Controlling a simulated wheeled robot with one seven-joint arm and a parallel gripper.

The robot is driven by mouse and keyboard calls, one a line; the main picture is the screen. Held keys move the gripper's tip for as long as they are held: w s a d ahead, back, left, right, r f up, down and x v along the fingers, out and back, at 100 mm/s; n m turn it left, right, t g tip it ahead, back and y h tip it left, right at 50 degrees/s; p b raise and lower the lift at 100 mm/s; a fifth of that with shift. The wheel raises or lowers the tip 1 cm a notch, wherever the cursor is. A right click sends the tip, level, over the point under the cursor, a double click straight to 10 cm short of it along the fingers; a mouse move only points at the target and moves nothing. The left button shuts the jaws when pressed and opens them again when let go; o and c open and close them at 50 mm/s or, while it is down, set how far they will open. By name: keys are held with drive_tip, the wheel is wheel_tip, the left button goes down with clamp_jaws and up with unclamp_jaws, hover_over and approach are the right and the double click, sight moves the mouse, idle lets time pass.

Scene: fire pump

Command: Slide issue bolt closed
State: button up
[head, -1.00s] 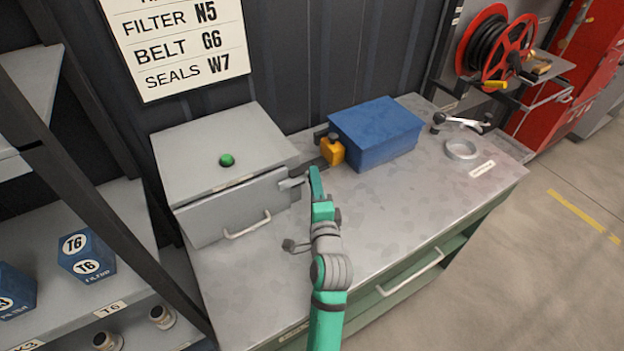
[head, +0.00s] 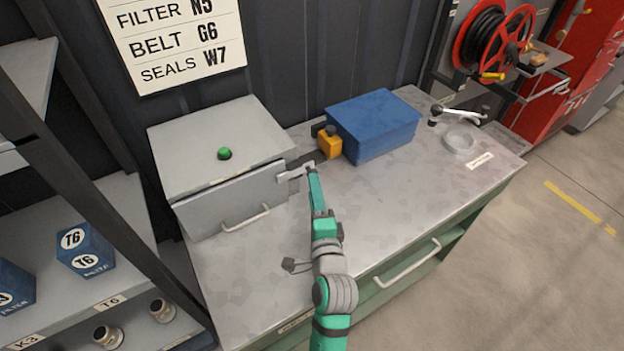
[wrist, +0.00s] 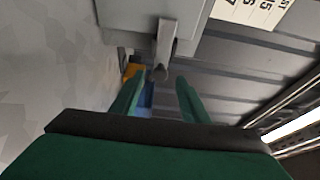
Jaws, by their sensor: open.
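A grey box (head: 215,145) with a grey front door (head: 235,200) stands at the left of the bench. A light grey bar (head: 296,172) sticks out at the door's right end. An orange block (head: 329,145) with black parts sits on a dark rail to the right of the box; I cannot tell which part is the issue bolt. My gripper (head: 313,170) is close to the bar's outer end. In the wrist view, my gripper (wrist: 155,95) is open and the bar (wrist: 164,45) with its dark tip lies just beyond the fingers. Contact cannot be told.
A blue box (head: 375,125) stands just right of the orange block. A grey ring (head: 460,139) and a lever-like tool (head: 455,116) lie farther right. The bench top (head: 400,190) in front is clear. A shelf with blue filters (head: 85,250) is at the left.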

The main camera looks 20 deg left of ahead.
drive_tip(key=v, duration=0.4)
drive_tip(key=shift+s+d, duration=0.15)
drive_tip(key=shift+s, duration=0.2)
drive_tip(key=shift+w, duration=0.1)
